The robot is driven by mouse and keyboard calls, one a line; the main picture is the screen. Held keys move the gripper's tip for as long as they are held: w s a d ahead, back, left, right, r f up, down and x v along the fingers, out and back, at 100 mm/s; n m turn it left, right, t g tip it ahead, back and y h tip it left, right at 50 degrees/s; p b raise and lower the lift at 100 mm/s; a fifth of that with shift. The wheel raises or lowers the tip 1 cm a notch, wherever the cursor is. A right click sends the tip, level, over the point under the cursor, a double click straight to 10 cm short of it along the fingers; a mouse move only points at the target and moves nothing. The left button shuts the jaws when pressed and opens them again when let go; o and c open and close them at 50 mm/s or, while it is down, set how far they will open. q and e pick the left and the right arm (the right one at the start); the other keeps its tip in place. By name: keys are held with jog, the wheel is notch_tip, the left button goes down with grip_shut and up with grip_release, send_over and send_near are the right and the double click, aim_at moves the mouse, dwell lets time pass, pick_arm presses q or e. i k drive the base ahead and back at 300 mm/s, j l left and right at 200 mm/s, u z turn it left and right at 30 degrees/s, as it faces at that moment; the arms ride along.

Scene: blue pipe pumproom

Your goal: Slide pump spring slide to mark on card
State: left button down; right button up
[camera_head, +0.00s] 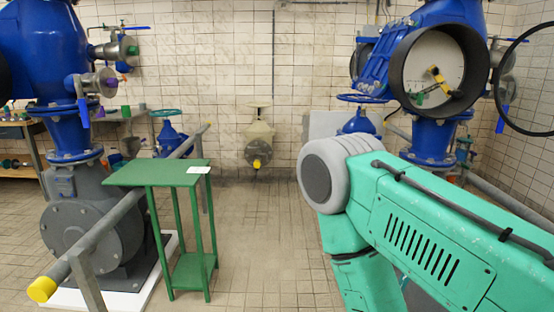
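A small white card (198,170) lies flat near the right edge of the green table (150,174); any writing on it is too small to read. Blue pumps stand at left (45,50) and right (433,140). On the right one, a round black-rimmed opening (402,72) holds a pale face with a yellow handle (436,75) and small green parts. I cannot tell which part is the spring slide, and I see no clear mark. My green arm fills the lower right, its gripper out of view. My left arm and gripper are not in view.
A grey rail with a yellow end cap (41,289) runs diagonally behind the green table. A beige valve fitting (258,136) stands at the back wall. A thin black ring (497,86) shows at the right edge. The tiled floor (265,240) in the middle is clear.

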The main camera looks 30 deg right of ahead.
aim_at(411, 96)
jog(key=i+l+z, duration=0.3)
jog(key=i+z, duration=0.2)
jog(key=i+l+z, duration=0.15)
jog(key=i+z, duration=0.35)
jog(key=i+j+z, duration=0.15)
jog(key=i+z, duration=0.35)
